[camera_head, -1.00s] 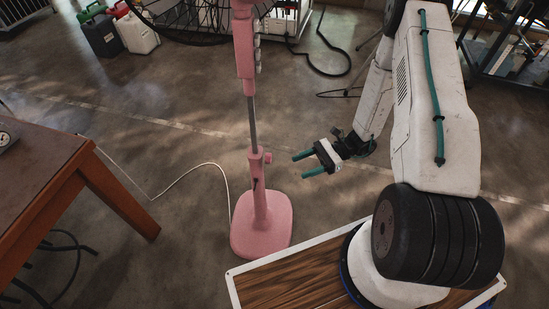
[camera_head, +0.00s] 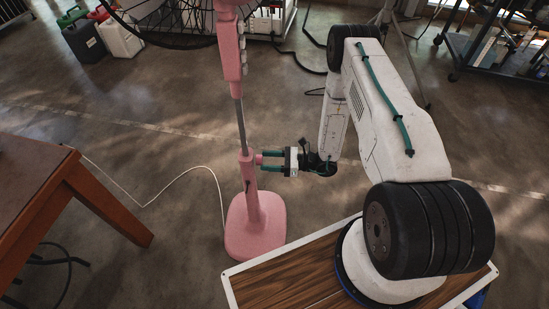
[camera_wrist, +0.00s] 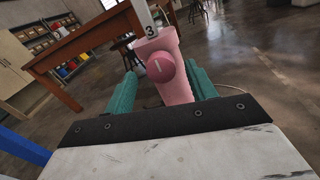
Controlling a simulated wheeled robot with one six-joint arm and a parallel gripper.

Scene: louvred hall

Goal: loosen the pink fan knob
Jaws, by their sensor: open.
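The pink fan stands upright on its rounded base (camera_head: 256,226), with a grey pole rising from a pink collar. The pink fan knob (camera_wrist: 161,68) is round with a pale line across its face, on the side of the collar facing my gripper. It also shows in the head view (camera_head: 258,159). My gripper (camera_head: 268,161) is level with the knob and open. In the wrist view its green fingers (camera_wrist: 161,88) stand on either side of the knob and collar. Whether they touch the knob I cannot tell.
A wooden table (camera_head: 62,190) stands at the left, its leg slanting toward the fan. A white cord (camera_head: 178,178) runs across the floor to the fan. Canisters (camera_head: 120,38) and a shelf stand behind. The floor between table and fan is mostly clear.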

